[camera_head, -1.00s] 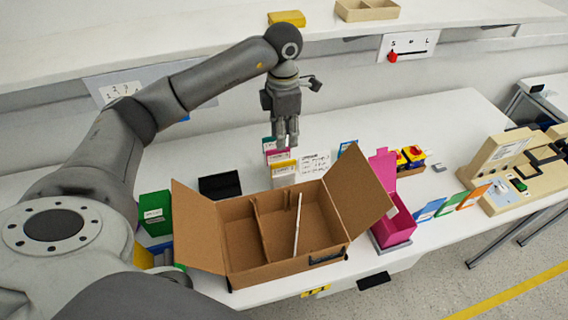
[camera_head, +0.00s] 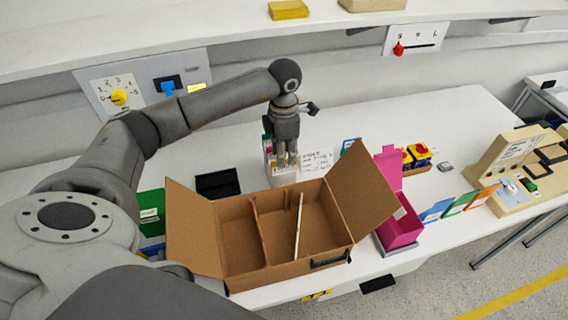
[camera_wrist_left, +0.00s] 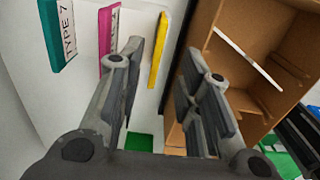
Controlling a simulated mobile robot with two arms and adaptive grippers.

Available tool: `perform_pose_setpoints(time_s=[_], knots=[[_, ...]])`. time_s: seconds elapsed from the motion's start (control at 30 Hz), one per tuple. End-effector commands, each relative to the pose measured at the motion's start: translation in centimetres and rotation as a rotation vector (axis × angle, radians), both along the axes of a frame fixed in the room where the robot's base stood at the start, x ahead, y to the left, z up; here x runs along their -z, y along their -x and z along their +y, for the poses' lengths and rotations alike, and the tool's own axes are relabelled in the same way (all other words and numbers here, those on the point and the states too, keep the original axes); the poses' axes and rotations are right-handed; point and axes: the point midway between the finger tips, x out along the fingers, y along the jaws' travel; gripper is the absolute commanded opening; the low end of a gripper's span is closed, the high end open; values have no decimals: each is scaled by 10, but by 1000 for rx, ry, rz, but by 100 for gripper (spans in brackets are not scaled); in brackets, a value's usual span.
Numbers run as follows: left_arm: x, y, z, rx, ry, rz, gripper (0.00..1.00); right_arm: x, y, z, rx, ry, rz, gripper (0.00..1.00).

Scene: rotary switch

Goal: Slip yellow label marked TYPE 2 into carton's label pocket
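The yellow label (camera_wrist_left: 158,50) stands on edge in the wrist view, between my open left gripper's fingers (camera_wrist_left: 160,60); I cannot tell if they touch it. Its print is not readable. A magenta label (camera_wrist_left: 108,32) and a teal label (camera_wrist_left: 58,35) reading TYPE 7 stand left of it. In the head view my left gripper (camera_head: 287,163) points down over the white label rack (camera_head: 284,178), hiding most of it. The open brown carton (camera_head: 237,240) stands in front, with a black fitting (camera_head: 330,260) on its front wall, possibly the label pocket. My right gripper is out of view.
A magenta bin (camera_head: 399,230) stands right of the carton, a green box (camera_head: 151,212) and black tray (camera_head: 217,184) left. A white card (camera_head: 315,162) with writing is behind the carton flap.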

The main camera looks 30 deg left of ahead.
Motion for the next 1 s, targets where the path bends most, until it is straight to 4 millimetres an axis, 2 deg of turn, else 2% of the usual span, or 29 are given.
perform_pose_setpoints(time_s=[0.03, 0.13, 0.3, 0.57, 0.8, 1.0], knots=[[4, 1, 1, -1, 0, 6, 32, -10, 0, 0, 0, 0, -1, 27], [18, -1, 2, -2, 0, 6, 32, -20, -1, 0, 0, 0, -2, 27], [39, -2, 2, -1, -1, 2, 32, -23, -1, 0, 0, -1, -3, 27], [43, -3, 2, -1, -1, 1, 32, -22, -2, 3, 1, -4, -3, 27], [42, -3, 2, -1, -1, 1, 1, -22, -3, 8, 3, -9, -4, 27], [42, -3, 2, -1, -1, 1, 0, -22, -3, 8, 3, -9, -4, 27]])
